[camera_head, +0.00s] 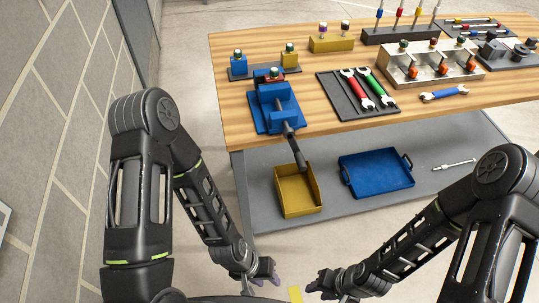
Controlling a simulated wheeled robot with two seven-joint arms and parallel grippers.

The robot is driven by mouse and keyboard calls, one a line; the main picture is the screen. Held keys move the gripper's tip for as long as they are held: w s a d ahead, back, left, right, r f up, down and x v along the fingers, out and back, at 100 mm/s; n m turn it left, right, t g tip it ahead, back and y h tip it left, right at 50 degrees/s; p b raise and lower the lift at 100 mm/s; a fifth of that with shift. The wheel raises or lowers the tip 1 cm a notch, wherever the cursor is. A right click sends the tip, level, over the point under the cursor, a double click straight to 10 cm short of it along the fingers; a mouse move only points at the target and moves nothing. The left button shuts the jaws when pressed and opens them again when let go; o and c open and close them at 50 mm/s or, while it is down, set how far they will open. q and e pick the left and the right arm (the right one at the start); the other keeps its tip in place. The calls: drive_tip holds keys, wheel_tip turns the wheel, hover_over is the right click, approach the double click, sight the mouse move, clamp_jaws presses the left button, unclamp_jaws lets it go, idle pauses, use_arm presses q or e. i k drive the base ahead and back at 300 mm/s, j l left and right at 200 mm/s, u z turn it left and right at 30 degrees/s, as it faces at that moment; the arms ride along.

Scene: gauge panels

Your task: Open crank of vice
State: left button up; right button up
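The blue vice (270,97) is mounted at the left front of the wooden table. Its dark crank (297,152) sticks out past the table's front edge and slants downward. A small piece with a green top and some red (274,73) shows at the vice's far end; whether the jaws grip it is unclear. My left gripper (268,273) is low in front of the table, below and apart from the crank. My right gripper (318,284) is to its right, also low and apart from the vice. Both are small and dark, so their opening is unclear.
A yellow bin (298,191) and a blue tray (376,172) stand on the grey lower shelf (240,203), the bin under the crank. A dark tray (349,111) with red and green wrenches lies right of the vice. Blocks on a grey base (262,71) stand behind it.

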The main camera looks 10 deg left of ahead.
sight(289, 133)
drive_tip(key=l+u, duration=0.2)
drive_tip(key=u, duration=0.2)
drive_tip(key=i+l+u, duration=0.1)
drive_tip(key=u, duration=0.25)
drive_tip(key=l+u, duration=0.55)
drive_tip(key=u, duration=0.2)
drive_tip(key=l+u, duration=0.1)
drive_tip(key=l, duration=0.25)
drive_tip(key=k+l, duration=0.15)
drive_tip(key=l, duration=0.2)
drive_tip(key=l+u, duration=0.15)
drive_tip(key=l, duration=0.25)
drive_tip(key=k+l+u, duration=0.1)
drive_tip(key=l, duration=0.2)
drive_tip(key=k+l, duration=0.05)
